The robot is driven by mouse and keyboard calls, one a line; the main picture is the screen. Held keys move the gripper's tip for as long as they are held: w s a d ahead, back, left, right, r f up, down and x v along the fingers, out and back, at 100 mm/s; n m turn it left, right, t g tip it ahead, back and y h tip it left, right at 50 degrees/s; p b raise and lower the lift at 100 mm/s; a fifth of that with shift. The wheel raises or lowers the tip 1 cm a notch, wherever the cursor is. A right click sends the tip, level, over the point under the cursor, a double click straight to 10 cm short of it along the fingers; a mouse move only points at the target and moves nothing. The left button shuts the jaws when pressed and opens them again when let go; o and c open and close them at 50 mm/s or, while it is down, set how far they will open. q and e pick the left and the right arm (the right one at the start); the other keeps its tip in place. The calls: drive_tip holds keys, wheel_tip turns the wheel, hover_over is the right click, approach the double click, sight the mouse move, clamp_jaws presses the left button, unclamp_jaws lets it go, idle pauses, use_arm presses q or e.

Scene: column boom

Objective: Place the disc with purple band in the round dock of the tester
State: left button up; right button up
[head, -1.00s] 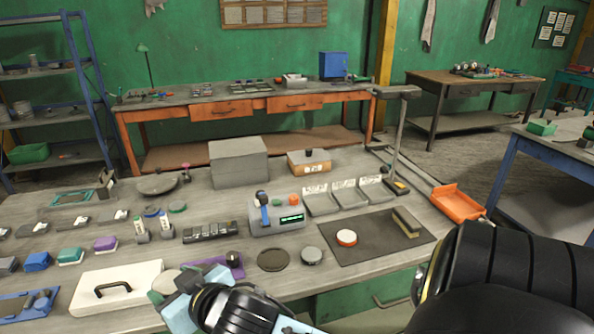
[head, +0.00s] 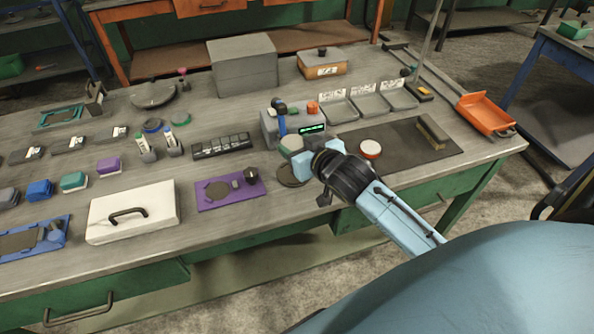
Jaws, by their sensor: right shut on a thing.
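My right gripper (head: 304,158) is shut on a round disc (head: 291,144) with a pale grey-green top, held just in front of the tester. No purple band is clear on it; the fingers hide part of its side. The tester (head: 313,140) is a grey box with a green-lit display, a blue-handled lever and a red button; the gripper and disc cover part of its front. I cannot make out its round dock for certain. A dark round pad (head: 290,177) lies below the gripper, partly covered by it. My left gripper is not in view.
A purple plate (head: 230,193) with a round recess and a black knob lies left of the pad. A white case (head: 133,215) is farther left. Grey trays (head: 370,106) stand behind the mat.

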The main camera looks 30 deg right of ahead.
wheel_tip(320, 180, down, 5)
drive_tip(key=shift+r+b, duration=0.1)
drive_tip(key=shift+b, duration=0.4)
drive_tip(key=shift+f, duration=0.55)
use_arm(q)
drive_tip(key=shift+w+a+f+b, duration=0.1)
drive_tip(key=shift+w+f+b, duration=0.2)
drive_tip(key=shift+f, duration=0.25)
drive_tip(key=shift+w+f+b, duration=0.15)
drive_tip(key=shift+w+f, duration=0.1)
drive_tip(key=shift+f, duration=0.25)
use_arm(e)
drive_tip(key=shift+f, duration=1.55)
drive_tip(key=shift+f, duration=0.15)
drive_tip(key=o, duration=1.2)
